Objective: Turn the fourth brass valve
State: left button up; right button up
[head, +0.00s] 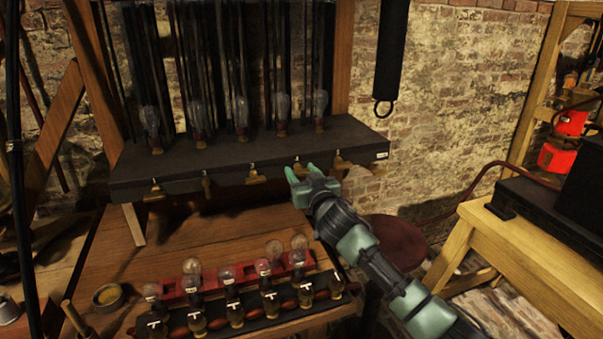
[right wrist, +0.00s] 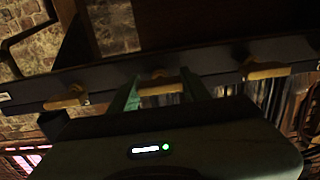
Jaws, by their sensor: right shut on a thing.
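A row of brass valves runs along the front edge of a dark shelf (head: 225,160). From the left in the head view they are the first (head: 155,190), second (head: 206,184), third (head: 255,177), fourth (head: 298,166) and fifth (head: 341,160). My right gripper (head: 300,171) is at the fourth valve and partly covers it. In the right wrist view the two green fingers stand on either side of the fourth valve (right wrist: 159,86), shut on its handle. The neighbouring valves show on both sides there (right wrist: 66,97). My left gripper is not in view.
Glass bulbs (head: 241,110) and dark rods stand on the shelf. Below, a wooden bench (head: 130,260) holds a red rack (head: 210,282) of bulbs and a row of labelled jars (head: 235,313). A round stool (head: 395,238) and a yellow wooden bench (head: 530,245) are at right.

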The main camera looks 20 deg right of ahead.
jog(key=n+p, duration=0.1)
jog(key=n, duration=0.2)
jog(key=shift+n, duration=0.3)
jog(key=n+p, duration=0.1)
jog(key=n, duration=0.4)
jog(key=shift+p, duration=0.4)
jog(key=n+p, duration=0.1)
jog(key=n, duration=0.4)
jog(key=shift+n, duration=0.4)
jog(key=shift+f+n+p, duration=0.15)
jog(key=shift+n+p, duration=0.55)
jog(key=shift+n, duration=1.1)
jog(key=o, duration=1.4)
jog(key=shift+c, duration=0.2)
jog(key=shift+s, duration=0.15)
